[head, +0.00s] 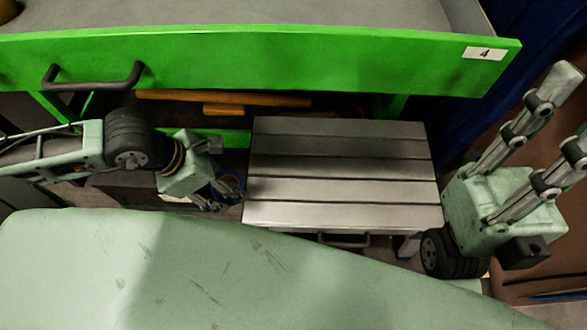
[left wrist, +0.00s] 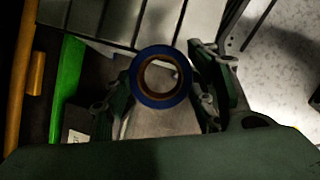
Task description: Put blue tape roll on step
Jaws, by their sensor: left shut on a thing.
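The blue tape roll (left wrist: 160,101) is a blue ring with a brown inner core. It sits between the fingers of my left gripper (left wrist: 163,88) in the left wrist view. In the head view my left gripper (head: 230,190) is shut on the roll (head: 236,184), which is mostly hidden behind the fingers. They are at the left edge of the step (head: 340,190), a grey metal platform with slats. The step (left wrist: 105,20) also shows at the top of the left wrist view. My right gripper (head: 574,112) is open and empty, right of the step.
The step's top is clear. A green workbench front (head: 300,55) with a dark handle (head: 92,77) and a label "4" (head: 485,53) overhangs behind the step. Orange bars (head: 225,98) lie beneath it. A dark blue surface (head: 480,110) stands at the right.

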